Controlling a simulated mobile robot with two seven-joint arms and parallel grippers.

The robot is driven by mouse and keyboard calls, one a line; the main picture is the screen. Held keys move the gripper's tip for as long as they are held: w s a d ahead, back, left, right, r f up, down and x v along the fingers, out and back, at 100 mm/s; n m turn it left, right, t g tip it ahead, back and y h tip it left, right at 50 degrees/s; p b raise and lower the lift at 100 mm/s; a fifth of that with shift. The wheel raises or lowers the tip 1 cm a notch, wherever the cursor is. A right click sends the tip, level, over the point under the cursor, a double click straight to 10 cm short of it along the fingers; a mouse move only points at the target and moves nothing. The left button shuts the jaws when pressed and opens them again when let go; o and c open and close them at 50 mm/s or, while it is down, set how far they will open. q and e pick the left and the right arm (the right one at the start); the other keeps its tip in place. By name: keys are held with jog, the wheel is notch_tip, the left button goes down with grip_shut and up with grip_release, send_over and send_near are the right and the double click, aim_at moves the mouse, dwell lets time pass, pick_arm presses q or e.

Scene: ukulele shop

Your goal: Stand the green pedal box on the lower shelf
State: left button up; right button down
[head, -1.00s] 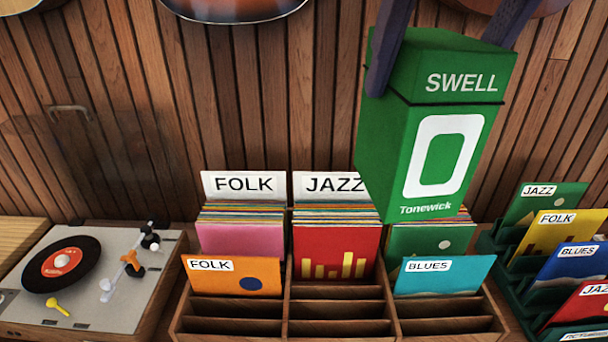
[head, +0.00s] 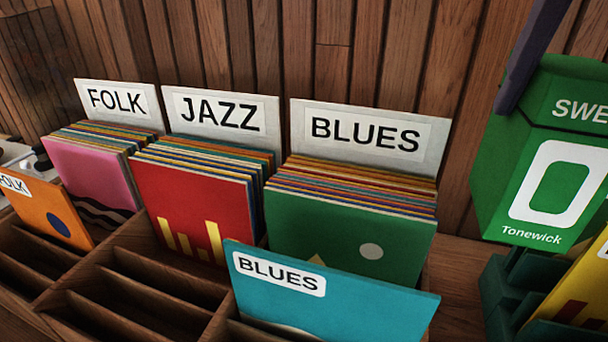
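The green pedal box (head: 505,160), marked SWELL and Tonewick with a white 0, hangs at the right edge of the head view, partly cut off. It is roughly upright, a little tilted in the picture. My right gripper (head: 528,60) is shut on its upper part; only one dark finger shows, along the box's left side. The other finger is out of the picture. My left gripper is not in view. I cannot make out a lower shelf here.
A dark green crate (head: 498,295) with a yellow sleeve (head: 575,300) is below the box. A slatted wall (head: 330,50) stands behind.

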aim_at(547, 155)
jog(key=shift+w+d+f, duration=0.15)
jog(key=shift+d+f, duration=0.2)
jog(key=shift+d, duration=0.1)
pick_arm(q)
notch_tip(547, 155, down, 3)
jog(key=b, duration=0.2)
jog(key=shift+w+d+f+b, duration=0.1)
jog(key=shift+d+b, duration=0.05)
jog(key=shift+b, duration=0.25)
pick_arm(e)
jog(key=f, duration=0.4)
jog(key=shift+a+f, duration=0.2)
jog(key=shift+f, duration=0.2)
pick_arm(q)
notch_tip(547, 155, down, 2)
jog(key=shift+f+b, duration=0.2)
jog(key=shift+b, duration=0.95)
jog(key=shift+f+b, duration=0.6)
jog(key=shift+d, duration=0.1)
pick_arm(e)
notch_tip(547, 155, down, 15)
jog(key=shift+f, duration=0.2)
grip_release()
